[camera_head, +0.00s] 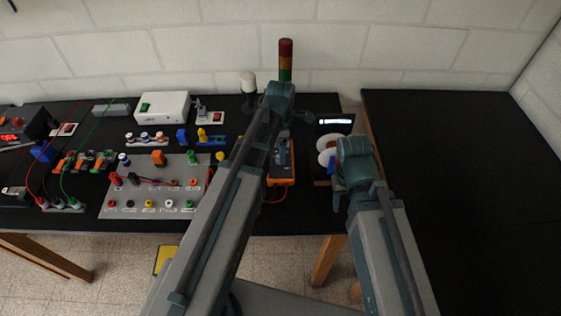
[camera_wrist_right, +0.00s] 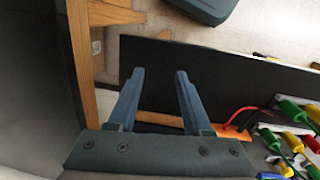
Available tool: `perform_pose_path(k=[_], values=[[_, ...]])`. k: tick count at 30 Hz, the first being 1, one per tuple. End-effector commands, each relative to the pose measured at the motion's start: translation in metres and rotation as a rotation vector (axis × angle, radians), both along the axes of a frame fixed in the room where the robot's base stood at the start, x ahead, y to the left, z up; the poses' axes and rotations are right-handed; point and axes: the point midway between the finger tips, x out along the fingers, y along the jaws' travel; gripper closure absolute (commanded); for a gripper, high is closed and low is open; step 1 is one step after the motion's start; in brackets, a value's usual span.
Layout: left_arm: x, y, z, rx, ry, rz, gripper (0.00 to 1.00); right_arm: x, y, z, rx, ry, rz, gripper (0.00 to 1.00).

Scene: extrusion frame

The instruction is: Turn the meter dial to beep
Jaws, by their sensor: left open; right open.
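The orange meter (camera_head: 287,181) lies on the black bench, partly hidden behind my left forearm and wrist. Its dial cannot be made out. My left gripper (camera_head: 283,150) is over the meter, its fingers small and dark; contact cannot be told. My right gripper (camera_head: 337,201) is at the bench's right end, right of the meter and mostly hidden by its own wrist. In the right wrist view, the right gripper (camera_wrist_right: 153,98) is open and empty, and an edge of the orange meter (camera_wrist_right: 231,132) with a red lead shows beyond its right finger.
A grey panel (camera_head: 140,198) with coloured sockets lies left of the meter. A white box (camera_head: 165,106) and a red-green signal tower (camera_head: 286,58) stand behind. White discs (camera_head: 326,150) sit close to my right wrist. A second black table (camera_head: 460,180) on the right is bare.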

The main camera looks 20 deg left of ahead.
Motion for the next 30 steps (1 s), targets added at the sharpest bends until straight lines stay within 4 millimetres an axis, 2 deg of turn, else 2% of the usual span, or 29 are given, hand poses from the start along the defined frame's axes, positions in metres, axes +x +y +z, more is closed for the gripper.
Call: perform_pose_path(k=[1,5,16,27,28,30], values=[[0.000,0.000,-0.014,0.000,0.000,0.000,0.29,0.000,0.000,-0.014,0.000,0.000,0.000,0.50],[0.000,0.000,-0.024,0.000,0.000,0.000,0.29,0.000,0.000,-0.024,0.000,0.000,-0.001,0.50],[0.000,0.000,-0.025,0.000,0.000,0.000,0.29,0.000,0.000,-0.025,0.000,0.000,-0.001,0.50],[0.000,0.000,-0.025,0.000,0.000,0.000,0.95,0.000,0.000,-0.026,0.000,0.000,-0.001,0.50],[0.000,0.000,-0.025,0.000,0.000,0.000,1.00,0.000,0.000,-0.026,0.000,0.000,-0.001,0.50],[0.000,0.000,-0.026,0.000,0.000,0.000,1.00,0.000,0.000,-0.026,0.000,0.000,-0.001,0.50]])
